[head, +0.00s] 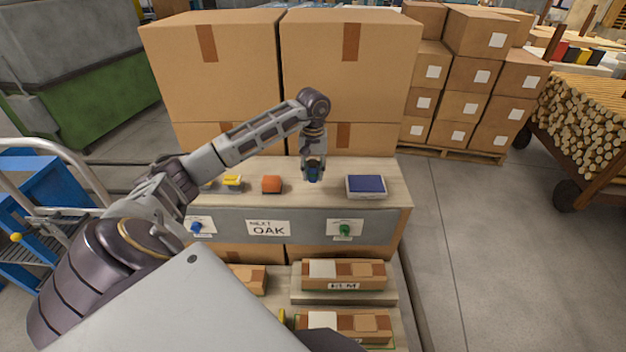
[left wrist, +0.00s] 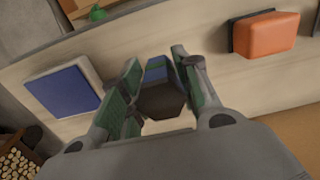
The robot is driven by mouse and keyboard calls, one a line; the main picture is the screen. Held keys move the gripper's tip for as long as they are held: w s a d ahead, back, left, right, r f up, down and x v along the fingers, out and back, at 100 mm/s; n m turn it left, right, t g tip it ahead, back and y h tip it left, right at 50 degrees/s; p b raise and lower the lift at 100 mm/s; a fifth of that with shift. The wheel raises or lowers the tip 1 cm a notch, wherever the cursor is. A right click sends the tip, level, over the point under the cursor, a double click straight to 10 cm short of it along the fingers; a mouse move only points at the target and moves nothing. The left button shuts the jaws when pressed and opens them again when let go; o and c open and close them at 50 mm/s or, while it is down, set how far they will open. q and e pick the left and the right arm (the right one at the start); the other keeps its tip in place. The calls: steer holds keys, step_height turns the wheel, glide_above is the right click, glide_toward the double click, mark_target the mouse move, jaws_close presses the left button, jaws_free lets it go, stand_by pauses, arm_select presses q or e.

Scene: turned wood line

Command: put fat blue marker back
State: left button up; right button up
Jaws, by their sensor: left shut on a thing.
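The fat blue marker (head: 313,176) is in my left gripper (head: 313,165), over the wooden shelf between an orange block and a blue pad. In the left wrist view my left gripper (left wrist: 158,95) has its fingers on both sides of the marker (left wrist: 160,95), whose dark end faces the camera and whose blue side shows beyond it. I cannot tell whether the marker touches the shelf (head: 387,172). My right gripper is not in view.
The orange block (head: 271,184) and the blue pad (head: 366,185) lie on the shelf. A yellow item (head: 232,181) is at the left. An OAK sign (head: 268,229) hangs on the front. Large cartons (head: 350,75) stand behind.

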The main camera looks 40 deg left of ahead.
mark_target(313, 180)
arm_select(q)
steer(key=shift+f, duration=0.3)
steer(key=shift+f, duration=0.1)
steer(key=shift+f+p, duration=0.45)
steer(key=shift+f, duration=1.35)
steer(key=shift+f, duration=0.1)
steer(key=o, duration=1)
